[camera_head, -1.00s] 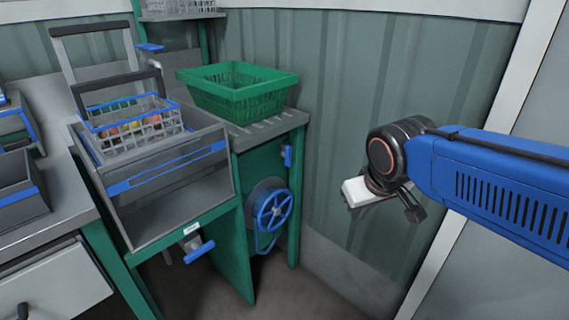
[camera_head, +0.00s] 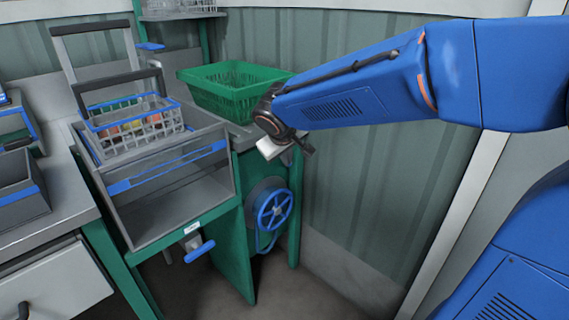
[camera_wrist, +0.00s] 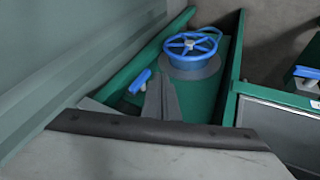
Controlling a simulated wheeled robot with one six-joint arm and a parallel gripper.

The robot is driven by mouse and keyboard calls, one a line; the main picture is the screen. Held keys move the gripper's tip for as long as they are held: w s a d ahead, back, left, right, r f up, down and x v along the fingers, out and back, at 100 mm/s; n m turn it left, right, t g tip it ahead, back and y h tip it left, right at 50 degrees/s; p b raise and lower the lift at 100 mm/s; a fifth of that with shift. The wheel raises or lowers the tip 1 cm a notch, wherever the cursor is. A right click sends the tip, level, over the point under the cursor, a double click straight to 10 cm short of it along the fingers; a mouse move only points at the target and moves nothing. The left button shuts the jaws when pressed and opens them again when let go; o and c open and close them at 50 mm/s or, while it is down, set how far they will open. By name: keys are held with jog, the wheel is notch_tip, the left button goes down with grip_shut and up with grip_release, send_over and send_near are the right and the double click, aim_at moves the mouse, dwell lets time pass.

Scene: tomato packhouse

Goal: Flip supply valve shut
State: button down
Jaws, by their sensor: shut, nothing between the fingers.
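My gripper (camera_head: 306,147) is shut and empty, in front of the right end of the green bench; its closed fingers also show in the wrist view (camera_wrist: 160,88). Several blue handles are in view, and I cannot tell for certain which is the supply valve. A small blue lever (camera_wrist: 140,81) on the green panel appears just left of my fingertips in the wrist view; in the head view my gripper largely covers it. A blue handwheel (camera_head: 274,209) is below, also seen in the wrist view (camera_wrist: 193,42). A blue lever (camera_head: 199,251) sits under the grey basin.
A green basket (camera_head: 235,98) stands on the bench top close to my wrist. A wire basket (camera_head: 135,130) with red produce sits over the grey basin (camera_head: 165,213). Another blue lever (camera_head: 151,46) is on a pipe behind. The ribbed wall (camera_head: 365,190) bounds the right.

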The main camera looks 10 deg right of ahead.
jog(key=shift+n, duration=0.3)
jog(key=w+a, duration=0.3)
jog(key=shift+a+f, duration=0.2)
jog(key=shift+f, duration=0.1)
jog(key=w+d+f, duration=0.5)
jog(key=w+f, duration=0.3)
jog(key=shift+d, duration=0.2)
